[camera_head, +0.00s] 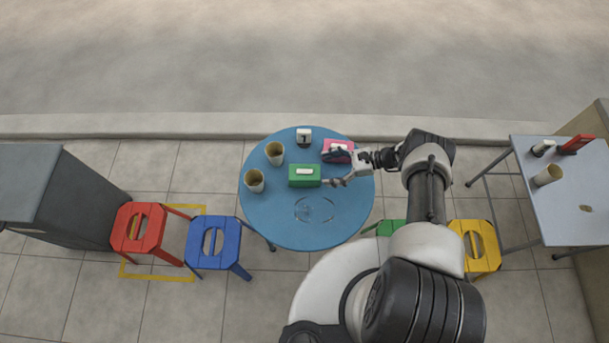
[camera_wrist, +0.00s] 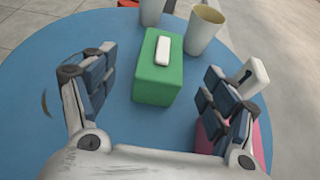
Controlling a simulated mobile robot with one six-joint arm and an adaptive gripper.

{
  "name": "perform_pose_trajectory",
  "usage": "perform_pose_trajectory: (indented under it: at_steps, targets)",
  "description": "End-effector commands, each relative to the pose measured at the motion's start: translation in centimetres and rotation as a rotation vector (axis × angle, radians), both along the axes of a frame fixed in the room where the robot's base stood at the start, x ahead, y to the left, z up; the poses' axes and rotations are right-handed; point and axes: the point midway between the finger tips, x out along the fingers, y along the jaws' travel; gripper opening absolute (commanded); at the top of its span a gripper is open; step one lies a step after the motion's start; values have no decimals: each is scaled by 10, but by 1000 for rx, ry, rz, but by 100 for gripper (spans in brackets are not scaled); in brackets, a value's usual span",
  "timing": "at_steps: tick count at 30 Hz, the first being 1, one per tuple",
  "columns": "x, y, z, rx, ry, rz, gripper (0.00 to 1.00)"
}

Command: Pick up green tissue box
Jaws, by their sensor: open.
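The green tissue box (camera_head: 304,180) stands on the round blue table (camera_head: 315,236), with a white tissue patch on its top. In the wrist view the green tissue box (camera_wrist: 158,84) is ahead of my gripper and between the lines of its two spread fingers. My gripper (camera_head: 333,168) reaches in from the right at the box's right side. In the wrist view my gripper (camera_wrist: 155,88) is open, with nothing held. I cannot tell whether a finger touches the box.
A pink box (camera_head: 343,145) sits behind my gripper, partly hidden by a finger. A white-topped dark item (camera_head: 304,136) stands farther back. Two cups (camera_head: 274,153) stand left of the green box. A grey side table (camera_head: 550,215) stands right.

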Motion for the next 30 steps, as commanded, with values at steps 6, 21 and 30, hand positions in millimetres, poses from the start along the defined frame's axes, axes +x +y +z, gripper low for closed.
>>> perform_pose_trajectory:
  at_steps: [6, 21, 30]
  targets:
    - [0, 43, -18, -1, 1, 4, 78]
    - [4, 94, -37, -1, 0, 4, 78]
    - [5, 110, -43, -2, -1, 0, 78]
